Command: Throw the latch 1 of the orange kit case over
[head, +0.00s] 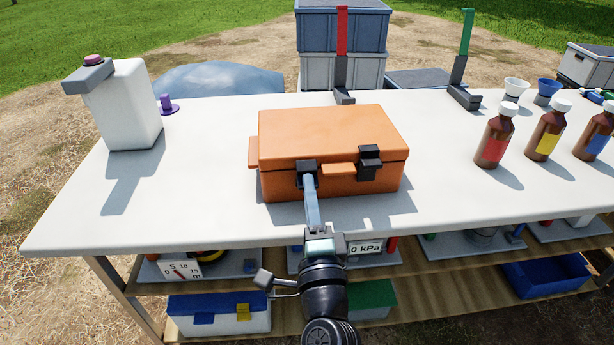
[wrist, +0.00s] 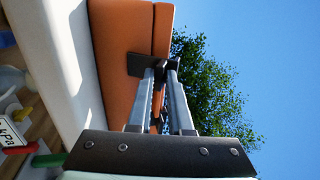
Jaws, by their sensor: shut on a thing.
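The orange kit case (head: 330,138) sits closed on the white table. Two black latches are on its front: a left latch (head: 306,167) and a right latch (head: 369,160). Which one is numbered 1 cannot be read. My gripper (head: 308,180) reaches up from the table's front edge to the left latch, its fingertips at it. In the wrist view my gripper (wrist: 166,70) is shut on the black latch (wrist: 140,64), against the orange case (wrist: 124,40). The fingertips partly hide the latch. An orange handle (head: 338,169) lies between the latches.
A white jug-like container (head: 130,105) stands on the left of the white table (head: 215,180). Brown bottles (head: 494,137) with coloured labels stand at right. A red-topped upright (head: 342,50) and a green one (head: 464,60) rise behind the case.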

